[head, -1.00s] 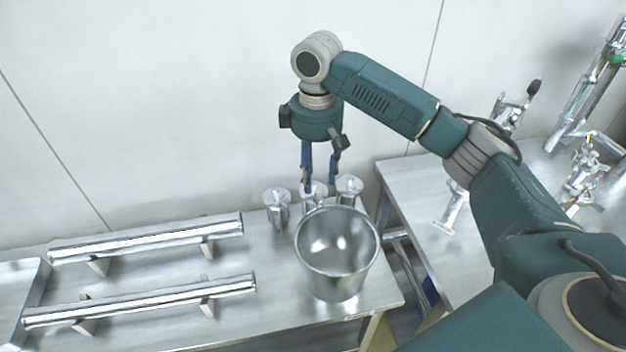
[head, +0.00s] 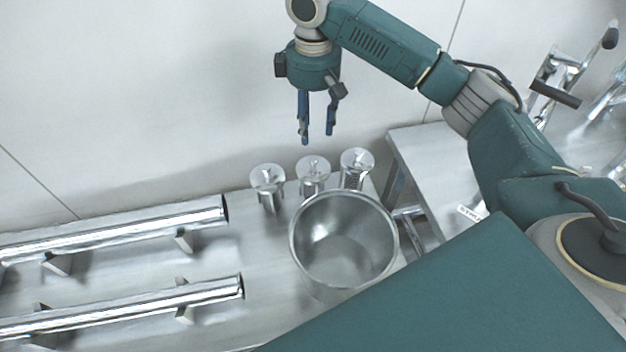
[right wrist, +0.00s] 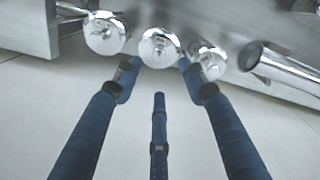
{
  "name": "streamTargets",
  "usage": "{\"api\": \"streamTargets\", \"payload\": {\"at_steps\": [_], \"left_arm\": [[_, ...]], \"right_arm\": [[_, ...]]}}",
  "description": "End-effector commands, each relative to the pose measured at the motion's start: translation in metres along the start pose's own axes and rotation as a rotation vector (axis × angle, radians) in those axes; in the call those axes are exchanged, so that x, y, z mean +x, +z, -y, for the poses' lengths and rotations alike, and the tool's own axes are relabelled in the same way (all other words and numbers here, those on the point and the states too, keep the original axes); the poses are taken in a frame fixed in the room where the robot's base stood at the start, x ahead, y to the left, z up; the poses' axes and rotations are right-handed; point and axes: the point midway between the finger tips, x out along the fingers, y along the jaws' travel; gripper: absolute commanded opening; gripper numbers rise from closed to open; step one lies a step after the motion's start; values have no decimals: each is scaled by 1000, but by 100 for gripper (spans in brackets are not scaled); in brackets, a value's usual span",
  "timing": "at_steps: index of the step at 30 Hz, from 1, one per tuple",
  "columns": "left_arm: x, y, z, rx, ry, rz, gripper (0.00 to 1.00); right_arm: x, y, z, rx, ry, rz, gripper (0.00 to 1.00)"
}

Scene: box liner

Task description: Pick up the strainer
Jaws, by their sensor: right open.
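Three small shiny metal cylinders with knobbed tops stand in a row at the back of the steel table: a left one (head: 268,182), a middle one (head: 313,176) and a right one (head: 357,168). I cannot tell which is the strainer. My right gripper (head: 317,138) is open and empty, its blue fingers pointing down above the middle cylinder. In the right wrist view the fingers (right wrist: 158,75) are spread, with the middle cylinder (right wrist: 159,46) just beyond the tips. My left gripper is not in view.
A large open metal bucket (head: 345,245) stands in front of the cylinders. Two long metal tubes (head: 120,230) (head: 120,308) lie on supports at the left. A second table (head: 430,155) stands at the right past a gap. A wall rises behind.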

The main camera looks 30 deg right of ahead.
Motion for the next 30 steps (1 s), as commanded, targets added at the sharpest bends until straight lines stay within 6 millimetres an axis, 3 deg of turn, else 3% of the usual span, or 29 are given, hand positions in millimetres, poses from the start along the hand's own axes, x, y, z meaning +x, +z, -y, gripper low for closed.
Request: {"api": "streamTargets", "payload": {"at_steps": [1,15,24,30], "left_arm": [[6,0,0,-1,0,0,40],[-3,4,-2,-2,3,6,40],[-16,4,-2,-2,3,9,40],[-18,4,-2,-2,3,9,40]], "right_arm": [[7,0,0,0,0,0,42],[60,0,0,1,0,1,42],[99,1,0,0,-1,3,42],[113,1,0,0,1,1,42]]}}
